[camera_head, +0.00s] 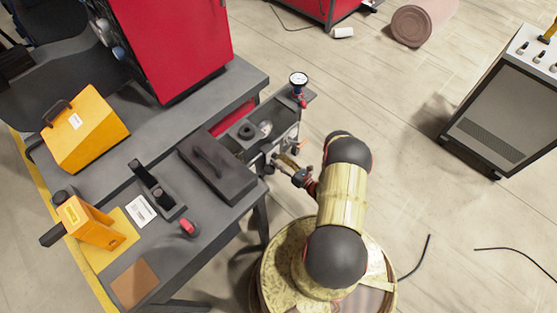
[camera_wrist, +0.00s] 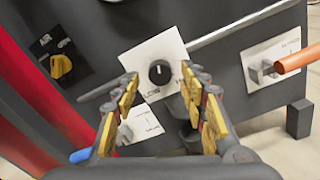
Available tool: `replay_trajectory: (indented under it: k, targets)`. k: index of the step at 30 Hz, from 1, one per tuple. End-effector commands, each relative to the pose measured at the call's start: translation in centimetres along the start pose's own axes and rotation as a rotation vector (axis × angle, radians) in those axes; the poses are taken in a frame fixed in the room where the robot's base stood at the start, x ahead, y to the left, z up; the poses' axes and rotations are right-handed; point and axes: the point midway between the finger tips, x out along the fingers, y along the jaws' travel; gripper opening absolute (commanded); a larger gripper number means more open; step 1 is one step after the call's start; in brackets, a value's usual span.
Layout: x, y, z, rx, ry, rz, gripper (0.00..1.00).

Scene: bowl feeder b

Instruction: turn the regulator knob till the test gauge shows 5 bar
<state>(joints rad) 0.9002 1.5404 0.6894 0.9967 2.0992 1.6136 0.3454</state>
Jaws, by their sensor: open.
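The regulator knob (camera_wrist: 159,72) is a small black round knob with a white mark, on a white label plate (camera_wrist: 150,52) on the dark panel. The word LOW shows at the plate's lower edge. My gripper (camera_wrist: 158,90) is open, its yellow-padded fingers on either side of the knob's line of view; I cannot tell whether they touch it. In the head view my gripper (camera_head: 283,163) is at the front of the grey machine. A round white gauge (camera_head: 298,79) stands on top of the machine's far corner; its reading is too small to tell.
A yellow AIR knob (camera_wrist: 61,65) is on the panel at left. An orange-handled lever (camera_wrist: 290,62) juts out at right. A bench (camera_head: 237,180) with a dark block (camera_head: 215,168) adjoins the machine.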

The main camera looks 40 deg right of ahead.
Motion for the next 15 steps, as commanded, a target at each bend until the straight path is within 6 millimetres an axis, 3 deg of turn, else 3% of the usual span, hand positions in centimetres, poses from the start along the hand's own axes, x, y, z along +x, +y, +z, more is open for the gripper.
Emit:
replay_trajectory:
  k: [15]
  targets:
    - [-9.2,-0.1,0.1,0.001,-0.002,-0.005,0.43]
